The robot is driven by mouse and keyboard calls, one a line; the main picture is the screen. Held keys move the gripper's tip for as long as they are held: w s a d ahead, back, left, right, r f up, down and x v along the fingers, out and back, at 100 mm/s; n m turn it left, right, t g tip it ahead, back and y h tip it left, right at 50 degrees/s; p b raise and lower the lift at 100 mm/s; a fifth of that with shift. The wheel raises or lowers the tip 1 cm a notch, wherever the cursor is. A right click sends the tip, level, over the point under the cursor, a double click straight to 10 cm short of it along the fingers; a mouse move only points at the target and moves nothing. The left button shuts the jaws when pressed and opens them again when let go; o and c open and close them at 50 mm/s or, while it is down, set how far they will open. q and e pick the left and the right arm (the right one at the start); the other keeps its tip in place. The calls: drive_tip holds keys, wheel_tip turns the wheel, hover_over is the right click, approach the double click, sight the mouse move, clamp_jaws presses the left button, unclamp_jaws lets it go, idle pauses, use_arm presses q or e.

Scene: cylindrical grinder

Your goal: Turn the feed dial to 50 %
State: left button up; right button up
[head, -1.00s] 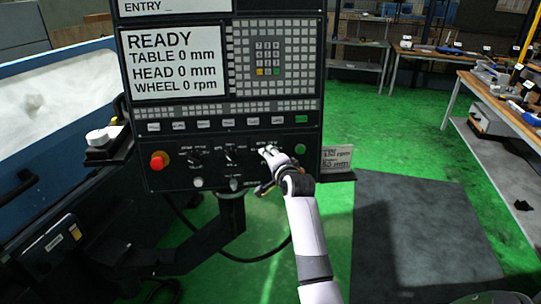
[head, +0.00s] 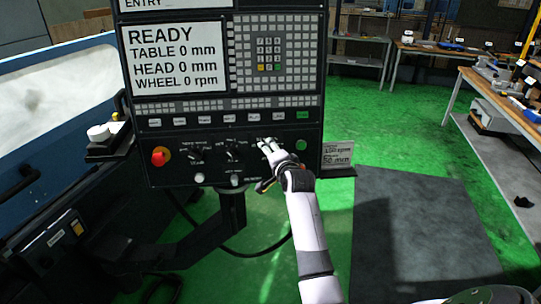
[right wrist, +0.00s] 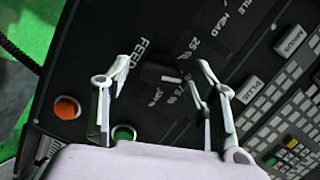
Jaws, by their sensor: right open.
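The feed dial (right wrist: 160,74) is a dark knob on the black control panel (head: 276,180), beside the printed word FEED in the right wrist view. My right gripper (right wrist: 163,66) is open, with one finger on each side of the dial. I cannot tell whether the fingers touch it. Percent marks are printed around the dial, but the knob's exact setting is not readable. My left gripper is not in view.
Two other knobs (head: 196,154) (head: 233,152) sit left of my gripper. A red button (head: 158,158) is at the panel's left, a green button (head: 301,145) at its right. The screen (head: 176,60) reads READY.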

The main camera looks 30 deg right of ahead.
drive_tip(key=v, duration=1.2)
idle(0.4)
